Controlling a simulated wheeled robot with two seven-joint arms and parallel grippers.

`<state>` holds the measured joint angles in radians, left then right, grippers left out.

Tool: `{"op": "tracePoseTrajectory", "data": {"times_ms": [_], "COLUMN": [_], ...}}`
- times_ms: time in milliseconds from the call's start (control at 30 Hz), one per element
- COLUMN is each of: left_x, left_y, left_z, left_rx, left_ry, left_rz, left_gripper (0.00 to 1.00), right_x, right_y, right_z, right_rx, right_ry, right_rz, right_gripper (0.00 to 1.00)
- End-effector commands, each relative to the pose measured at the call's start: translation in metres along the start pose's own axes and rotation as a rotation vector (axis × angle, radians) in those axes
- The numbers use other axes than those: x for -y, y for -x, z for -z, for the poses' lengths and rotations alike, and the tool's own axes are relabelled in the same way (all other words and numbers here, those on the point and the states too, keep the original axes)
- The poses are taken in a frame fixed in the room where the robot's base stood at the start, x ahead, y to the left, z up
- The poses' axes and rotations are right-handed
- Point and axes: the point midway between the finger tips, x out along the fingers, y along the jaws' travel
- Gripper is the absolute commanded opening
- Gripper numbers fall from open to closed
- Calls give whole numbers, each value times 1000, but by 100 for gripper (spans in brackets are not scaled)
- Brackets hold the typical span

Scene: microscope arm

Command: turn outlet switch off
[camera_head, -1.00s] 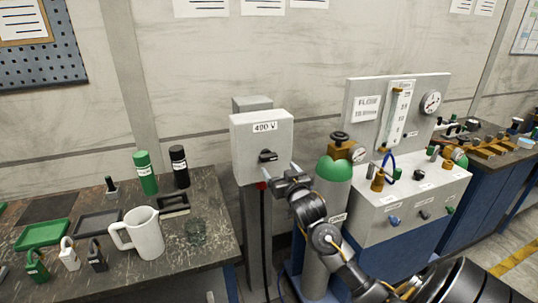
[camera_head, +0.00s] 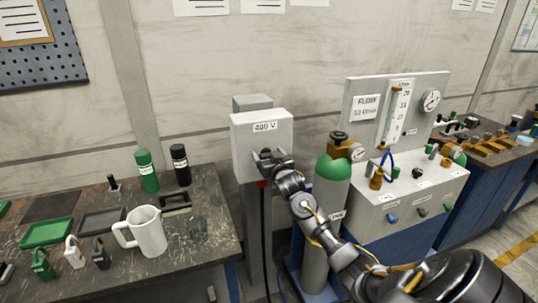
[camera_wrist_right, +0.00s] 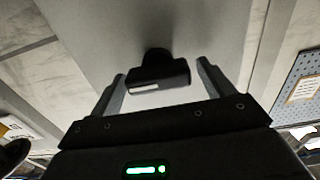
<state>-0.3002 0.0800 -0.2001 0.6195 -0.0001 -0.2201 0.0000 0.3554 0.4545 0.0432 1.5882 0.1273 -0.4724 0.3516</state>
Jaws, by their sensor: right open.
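The outlet is a light grey box (camera_head: 262,140) labelled "400 V" on a grey post. Its black rotary switch (camera_wrist_right: 158,72) shows in the right wrist view, with a white mark along its handle. My right gripper (camera_head: 268,158) is at the front of the box and covers most of the switch in the head view. In the right wrist view the gripper (camera_wrist_right: 160,88) is open, with one finger on each side of the switch handle and gaps between. I cannot tell whether anything touches. My left gripper is not in view.
A green-topped gas cylinder (camera_head: 332,180) with a gauge stands close right of the box, beside my right arm. A flow panel unit (camera_head: 410,195) is further right. The left bench (camera_head: 200,235) holds a white mug (camera_head: 150,235), padlocks and bottles.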

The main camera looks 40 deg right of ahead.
Motion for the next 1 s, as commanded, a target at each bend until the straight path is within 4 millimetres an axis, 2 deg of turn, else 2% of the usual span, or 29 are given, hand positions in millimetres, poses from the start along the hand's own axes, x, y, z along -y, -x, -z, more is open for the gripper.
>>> {"op": "tracePoseTrajectory", "data": {"times_ms": [167, 200, 533, 767, 1000], "left_x": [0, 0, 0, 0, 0], "left_y": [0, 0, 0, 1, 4], "left_z": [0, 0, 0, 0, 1], "left_rx": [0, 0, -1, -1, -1], "left_ry": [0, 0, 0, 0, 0], "left_rz": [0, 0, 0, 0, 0], "left_gripper": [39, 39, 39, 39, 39], "right_x": [0, 0, 0, 0, 0], "right_y": [0, 0, 0, 0, 0], "right_z": [0, 0, 0, 0, 1], "right_rx": [0, 0, 0, 0, 0], "right_ry": [0, 0, 0, 22, 134], "right_rz": [0, 0, -1, -1, -2], "right_gripper": [81, 78, 36, 36, 36]}}
